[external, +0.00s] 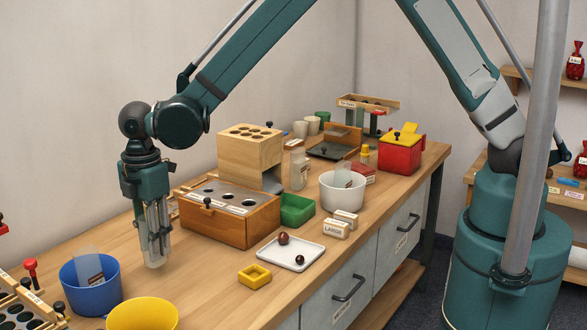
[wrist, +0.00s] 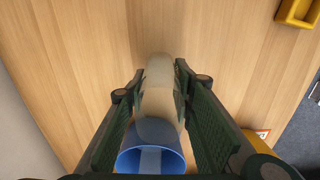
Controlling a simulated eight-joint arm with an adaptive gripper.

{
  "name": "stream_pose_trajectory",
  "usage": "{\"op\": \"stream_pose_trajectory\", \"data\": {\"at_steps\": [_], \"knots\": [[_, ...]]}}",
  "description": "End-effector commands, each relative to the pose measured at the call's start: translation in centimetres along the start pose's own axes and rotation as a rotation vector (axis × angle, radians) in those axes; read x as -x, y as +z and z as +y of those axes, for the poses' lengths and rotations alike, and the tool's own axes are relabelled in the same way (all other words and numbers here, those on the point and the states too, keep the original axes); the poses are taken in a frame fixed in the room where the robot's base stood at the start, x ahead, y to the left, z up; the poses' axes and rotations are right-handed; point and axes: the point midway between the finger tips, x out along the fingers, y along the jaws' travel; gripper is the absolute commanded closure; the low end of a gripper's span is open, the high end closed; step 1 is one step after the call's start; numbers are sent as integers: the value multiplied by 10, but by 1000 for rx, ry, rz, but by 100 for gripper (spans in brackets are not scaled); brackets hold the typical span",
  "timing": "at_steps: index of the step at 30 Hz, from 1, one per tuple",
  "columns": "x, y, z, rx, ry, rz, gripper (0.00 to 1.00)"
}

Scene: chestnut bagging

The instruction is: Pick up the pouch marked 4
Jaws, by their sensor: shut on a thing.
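My gripper (external: 153,235) hangs over the left part of the table, pointing down. It is shut on a translucent pale pouch (external: 154,262), whose lower end shows below the fingertips. In the wrist view the pouch (wrist: 158,85) sits between the two dark finger pads of my gripper (wrist: 158,100). No number can be read on it. Another clear pouch with a label (external: 90,263) stands in the blue bucket (external: 92,293). A further clear pouch (external: 298,170) stands behind the green tray, and one rises from the white bowl (external: 342,194).
The wooden box with round holes (external: 232,228) stands right of my gripper. The yellow bucket (external: 143,315) is at the front left. A white tray with chestnuts (external: 303,262) and a small yellow dish (external: 254,276) lie near the front edge. The wood between gripper and dish is clear.

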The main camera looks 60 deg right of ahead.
Motion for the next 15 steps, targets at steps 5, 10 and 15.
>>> {"op": "stream_pose_trajectory", "data": {"at_steps": [5,10,15], "knots": [[28,0,0,0,0,0,86],[54,0,0,0,0,0,86],[71,0,0,0,0,0,86]]}}
